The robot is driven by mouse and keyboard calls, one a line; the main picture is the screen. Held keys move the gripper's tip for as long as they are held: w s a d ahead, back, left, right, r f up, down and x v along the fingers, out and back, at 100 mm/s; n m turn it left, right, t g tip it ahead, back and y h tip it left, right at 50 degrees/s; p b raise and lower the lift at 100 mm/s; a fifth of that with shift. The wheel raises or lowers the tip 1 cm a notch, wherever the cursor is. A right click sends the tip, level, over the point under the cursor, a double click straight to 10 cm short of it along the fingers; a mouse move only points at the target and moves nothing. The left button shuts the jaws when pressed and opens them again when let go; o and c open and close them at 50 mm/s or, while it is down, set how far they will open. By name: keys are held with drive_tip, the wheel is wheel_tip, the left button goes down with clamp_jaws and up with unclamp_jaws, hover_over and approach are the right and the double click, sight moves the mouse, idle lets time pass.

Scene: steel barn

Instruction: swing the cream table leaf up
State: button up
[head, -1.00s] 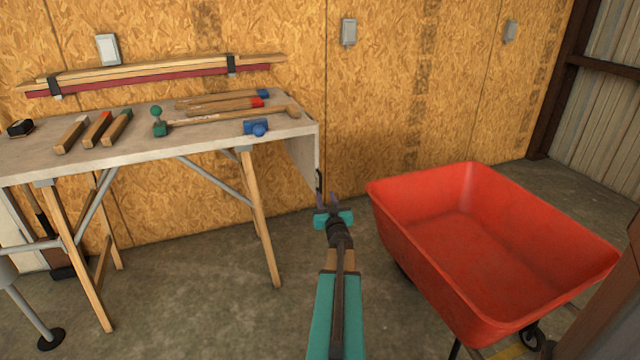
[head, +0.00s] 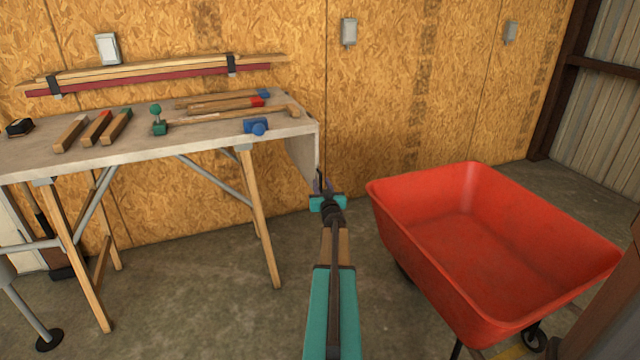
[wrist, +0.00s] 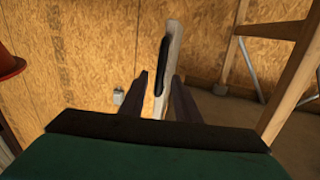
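The cream table leaf (head: 303,158) hangs down from the right end of the workbench (head: 215,140). In the wrist view the leaf (wrist: 174,45) shows nearly edge-on, with a dark strip like a handle (wrist: 163,66) on its side. My gripper (head: 321,184) is at the leaf's lower outer edge. In the wrist view my gripper (wrist: 160,75) is open, one finger on each side of the leaf's lower end. A gap shows at the left finger; I cannot tell whether the right finger touches the leaf.
A red wheelbarrow (head: 385,205) stands close to the right of my arm. Wooden trestle legs (head: 262,220) are left of the leaf. Tools, including a mallet (head: 230,116) and a blue item (head: 255,127), lie on the bench top. Floor below the leaf is clear.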

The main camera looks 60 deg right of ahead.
drive_tip(key=shift+x, duration=1.3)
drive_tip(key=shift+c, duration=0.4)
clamp_jaws()
